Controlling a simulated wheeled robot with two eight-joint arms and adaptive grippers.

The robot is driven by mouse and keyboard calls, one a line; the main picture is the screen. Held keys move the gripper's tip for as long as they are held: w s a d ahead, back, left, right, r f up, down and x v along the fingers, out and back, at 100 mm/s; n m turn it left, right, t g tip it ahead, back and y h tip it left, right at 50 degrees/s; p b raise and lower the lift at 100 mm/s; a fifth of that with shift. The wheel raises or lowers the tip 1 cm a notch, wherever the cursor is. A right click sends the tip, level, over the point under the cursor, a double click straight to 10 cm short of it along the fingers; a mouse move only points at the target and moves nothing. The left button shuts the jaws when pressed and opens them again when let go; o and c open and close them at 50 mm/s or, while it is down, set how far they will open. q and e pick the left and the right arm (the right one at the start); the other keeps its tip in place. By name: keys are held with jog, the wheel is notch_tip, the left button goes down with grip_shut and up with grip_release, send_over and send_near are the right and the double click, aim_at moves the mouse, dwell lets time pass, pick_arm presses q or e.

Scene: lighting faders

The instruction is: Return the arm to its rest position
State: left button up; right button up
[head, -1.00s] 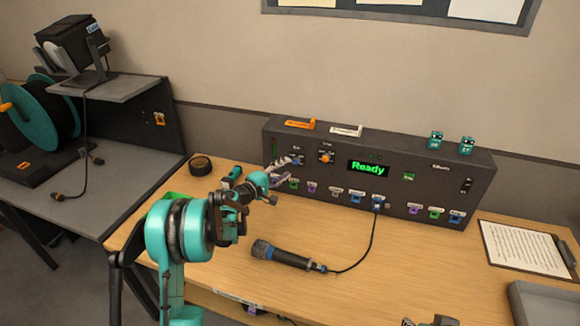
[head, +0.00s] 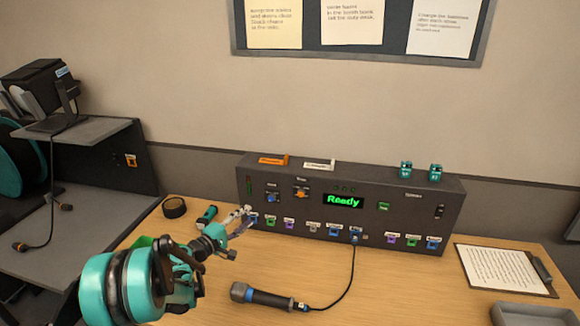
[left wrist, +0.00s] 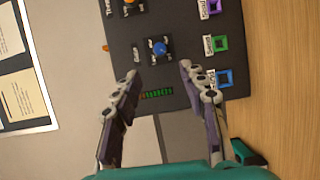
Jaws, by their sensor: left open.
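My left arm comes in from the lower left in the head view. Its gripper (head: 243,218) is open and empty, in front of the lower left end of the dark console (head: 395,222). In the left wrist view the two fingers (left wrist: 160,76) are spread wide with nothing between them. Past the fingertips is a blue knob (left wrist: 160,48) on the console face; it also shows in the head view (head: 272,198), above and right of the fingertips. The console's display (head: 343,202) reads "Ready" in green. My right gripper is out of view.
A microphone (head: 262,296) lies on the wooden desk, its cable running to a socket on the console. A black roll (head: 174,207) and a teal-handled tool (head: 207,216) lie left of the console. A clipboard (head: 500,268) and grey tray (head: 535,314) are at the right.

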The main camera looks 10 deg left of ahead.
pick_arm(q)
jog(key=s+d+r+m+g+y, duration=0.1)
jog(key=s+d+r+m+g, duration=0.15)
jog(key=s+d, duration=0.35)
jog(key=s+d+r+m+g, duration=0.2)
jog(key=s+d+m+g, duration=0.15)
jog(key=s+d, duration=0.35)
jog(key=s+f+m+g+y, duration=0.1)
jog(key=s+f+m+y, duration=0.1)
jog(key=s, duration=1)
jog(key=s+a+f+m+g+y, duration=0.1)
jog(key=s+f+m+y, duration=0.2)
jog(key=s, duration=0.8)
jog(key=m+y, duration=0.1)
jog(key=m, duration=0.1)
jog(key=shift+s+m+g, duration=0.3)
jog(key=shift+s, duration=0.1)
jog(key=shift+a, duration=0.1)
dwell(2.2)
